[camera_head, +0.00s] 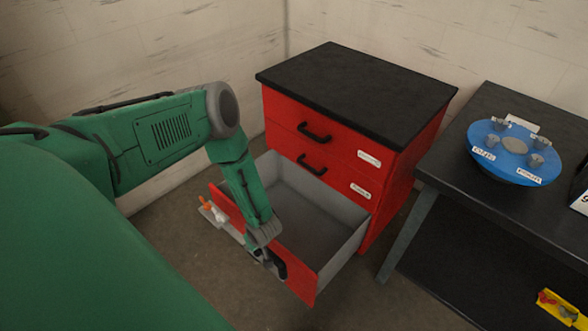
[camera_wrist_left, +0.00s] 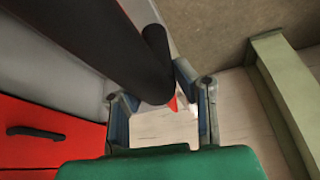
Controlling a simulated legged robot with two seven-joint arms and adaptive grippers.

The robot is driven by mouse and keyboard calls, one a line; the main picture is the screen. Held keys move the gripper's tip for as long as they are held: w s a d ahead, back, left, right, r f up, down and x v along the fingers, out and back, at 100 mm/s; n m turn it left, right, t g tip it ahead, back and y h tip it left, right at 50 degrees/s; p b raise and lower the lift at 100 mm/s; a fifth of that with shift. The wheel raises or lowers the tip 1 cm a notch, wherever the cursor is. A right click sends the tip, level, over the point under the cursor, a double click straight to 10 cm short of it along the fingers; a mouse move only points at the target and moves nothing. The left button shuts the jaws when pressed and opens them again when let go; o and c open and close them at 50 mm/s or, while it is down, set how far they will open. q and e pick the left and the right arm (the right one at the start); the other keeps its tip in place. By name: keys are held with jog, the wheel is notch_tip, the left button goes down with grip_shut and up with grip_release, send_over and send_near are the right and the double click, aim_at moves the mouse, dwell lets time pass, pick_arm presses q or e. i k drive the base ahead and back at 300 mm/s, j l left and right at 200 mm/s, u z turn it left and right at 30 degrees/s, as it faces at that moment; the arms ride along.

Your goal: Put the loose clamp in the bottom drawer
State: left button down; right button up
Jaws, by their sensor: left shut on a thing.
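The bottom drawer (camera_head: 310,225) of the red cabinet is pulled open, and the grey inside that I can see is empty. My left gripper (camera_head: 268,260) is at the outside of its red front, shut on the black drawer handle (camera_head: 280,267). In the left wrist view the dark handle (camera_wrist_left: 110,45) runs between the fingers of my left gripper (camera_wrist_left: 165,105). My right gripper is not in view.
The cabinet has a black top (camera_head: 355,85) and shut upper drawers. At right, a dark table (camera_head: 465,180) carries a blue round plate (camera_head: 500,168) with several small grey parts. A yellow tray (camera_head: 552,312) sits low at right. Bare floor lies before the drawer.

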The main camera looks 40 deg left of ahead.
aim_at(294, 230)
jog(key=i, duration=1)
